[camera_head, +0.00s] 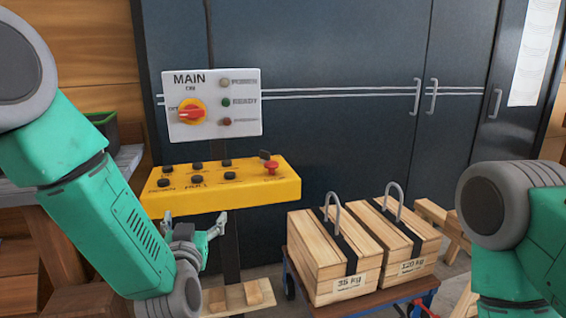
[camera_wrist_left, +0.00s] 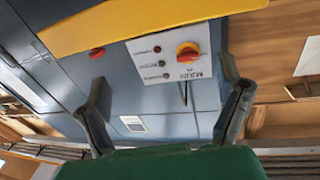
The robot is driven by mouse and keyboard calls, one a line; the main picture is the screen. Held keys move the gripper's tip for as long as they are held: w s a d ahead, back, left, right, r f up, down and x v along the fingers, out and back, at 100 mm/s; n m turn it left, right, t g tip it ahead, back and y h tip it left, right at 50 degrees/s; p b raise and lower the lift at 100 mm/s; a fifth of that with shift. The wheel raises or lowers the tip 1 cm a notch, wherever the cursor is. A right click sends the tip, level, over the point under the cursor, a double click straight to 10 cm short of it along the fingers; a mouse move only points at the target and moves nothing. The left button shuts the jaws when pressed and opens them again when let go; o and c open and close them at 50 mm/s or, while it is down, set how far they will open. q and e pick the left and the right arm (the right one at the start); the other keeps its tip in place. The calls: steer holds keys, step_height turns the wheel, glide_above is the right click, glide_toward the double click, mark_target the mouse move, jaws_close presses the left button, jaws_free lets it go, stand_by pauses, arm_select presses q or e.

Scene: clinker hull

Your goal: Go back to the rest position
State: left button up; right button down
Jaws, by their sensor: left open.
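My left gripper (camera_head: 193,222) is open and empty in the head view, just below the yellow button box (camera_head: 225,190). Its two fingers stand apart, pointing up toward the box's underside; I cannot tell the exact gap. In the left wrist view, my open left gripper (camera_wrist_left: 163,80) has nothing between its fingers, with the yellow box (camera_wrist_left: 150,18) across the top. My right arm shows at the right edge of the head view, but its gripper is out of frame.
The white MAIN panel (camera_head: 212,103) has a red rotary switch (camera_head: 191,112). The yellow box carries black buttons and a red mushroom button (camera_head: 271,167). Two wooden crates, marked 35 kg (camera_head: 308,262) and 120 kg (camera_head: 420,240), stand on a low cart. Dark cabinets (camera_head: 330,130) close off the back.

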arm_select(q)
steer(key=s+a+f+m+g+h, duration=0.15)
steer(key=s+f+g, duration=0.25)
steer(key=s+f, duration=0.6)
steer(key=s+a+f+g+h, duration=0.1)
steer(key=s+a+f+g, duration=0.3)
steer(key=f, duration=1)
steer(key=s+a+f+g, duration=0.1)
steer(key=s+f+g, duration=0.2)
steer(key=s, duration=0.5)
steer(key=s+a+f+g, duration=0.2)
steer(key=s+f+g, duration=0.1)
steer(key=s, duration=0.6)
steer(key=s+a+f+g, duration=0.1)
steer(key=s+f+g, duration=0.2)
steer(key=s, duration=0.6)
steer(key=shift+a+g, duration=0.25)
steer(key=shift+g, duration=0.05)
steer(key=shift+n+y, duration=0.25)
